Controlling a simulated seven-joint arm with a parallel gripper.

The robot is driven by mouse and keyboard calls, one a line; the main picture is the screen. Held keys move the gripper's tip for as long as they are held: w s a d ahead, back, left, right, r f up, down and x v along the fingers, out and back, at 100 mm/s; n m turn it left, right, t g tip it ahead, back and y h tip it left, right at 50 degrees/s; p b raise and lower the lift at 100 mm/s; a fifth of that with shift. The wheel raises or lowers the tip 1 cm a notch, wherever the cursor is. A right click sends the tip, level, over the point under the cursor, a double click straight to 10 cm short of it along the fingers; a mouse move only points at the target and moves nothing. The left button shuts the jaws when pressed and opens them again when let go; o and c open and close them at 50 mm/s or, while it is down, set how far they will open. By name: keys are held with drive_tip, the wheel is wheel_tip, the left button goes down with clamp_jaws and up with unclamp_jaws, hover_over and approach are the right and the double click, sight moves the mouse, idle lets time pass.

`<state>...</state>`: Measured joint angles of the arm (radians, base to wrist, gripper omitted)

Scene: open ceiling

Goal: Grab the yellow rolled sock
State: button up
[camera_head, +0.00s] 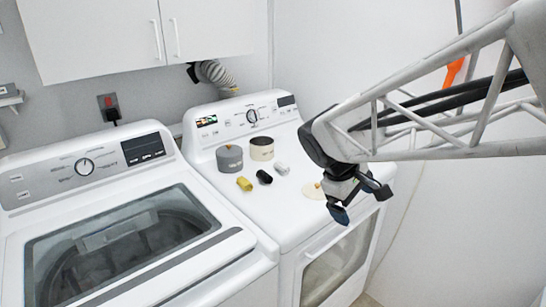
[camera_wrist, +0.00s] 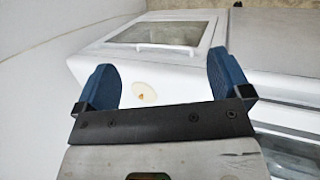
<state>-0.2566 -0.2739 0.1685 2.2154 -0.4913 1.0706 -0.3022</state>
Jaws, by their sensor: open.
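The yellow rolled sock (camera_head: 244,184) lies on top of the white dryer (camera_head: 284,221), left of a black rolled item (camera_head: 264,177) and a light grey one (camera_head: 281,168). My gripper (camera_head: 355,205) is open and empty, in the air near the dryer's front right edge, well to the right of the sock. The yellow sock does not show in the wrist view.
A grey canister (camera_head: 229,158) and a cream-and-dark canister (camera_head: 262,148) stand behind the rolled items. A flat cream disc (camera_head: 314,191) lies on the dryer near my gripper, also in the wrist view (camera_wrist: 145,92). A washer (camera_head: 125,240) stands left. Cabinets (camera_head: 135,35) hang above.

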drive_tip(key=w+a+f+n+h, duration=0.2)
drive_tip(key=w+a+n, duration=0.4)
drive_tip(key=w, duration=0.4)
drive_tip(key=n+t+h, duration=0.4)
drive_tip(key=n+t, duration=0.4)
drive_tip(key=n, duration=0.3)
approach(240, 181)
drive_tip(key=w+d, duration=0.2)
drive_tip(key=d, duration=0.1)
drive_tip(key=shift+w+a+f, duration=0.15)
drive_tip(key=shift+w+f, duration=0.1)
drive_tip(key=shift+f, duration=0.2)
drive_tip(key=shift+g, duration=0.3)
drive_tip(key=shift+x, duration=1.3)
drive_tip(key=shift+x, duration=2.55)
drive_tip(key=shift+f, duration=0.1)
